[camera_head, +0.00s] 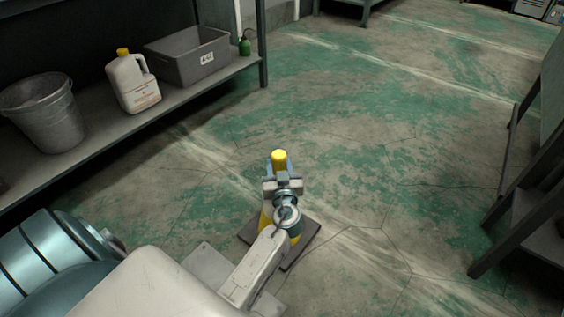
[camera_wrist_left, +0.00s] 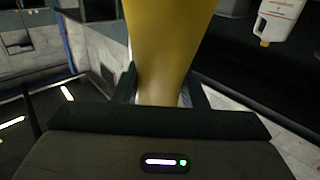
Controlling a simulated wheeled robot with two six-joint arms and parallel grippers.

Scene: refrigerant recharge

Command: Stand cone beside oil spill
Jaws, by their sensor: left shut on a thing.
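The yellow cone (camera_head: 279,157) shows in the head view at lower centre, upright, with its top towards the camera and a dark square base (camera_head: 305,246) below. My left gripper (camera_head: 283,184) is shut on the cone's upper part and hides much of its body. In the left wrist view the cone's yellow body (camera_wrist_left: 168,50) stands between the fingers (camera_wrist_left: 160,90). Whether its base touches the floor I cannot tell. I cannot make out an oil spill in either view. My right gripper is out of view.
A shelf (camera_head: 190,98) at left holds a metal bucket (camera_head: 44,110), a white jug (camera_head: 133,82), a grey bin (camera_head: 188,56) and a green bottle (camera_head: 245,43). A dark metal stand (camera_head: 535,205) is at right. The worn green floor (camera_head: 370,110) between them is clear.

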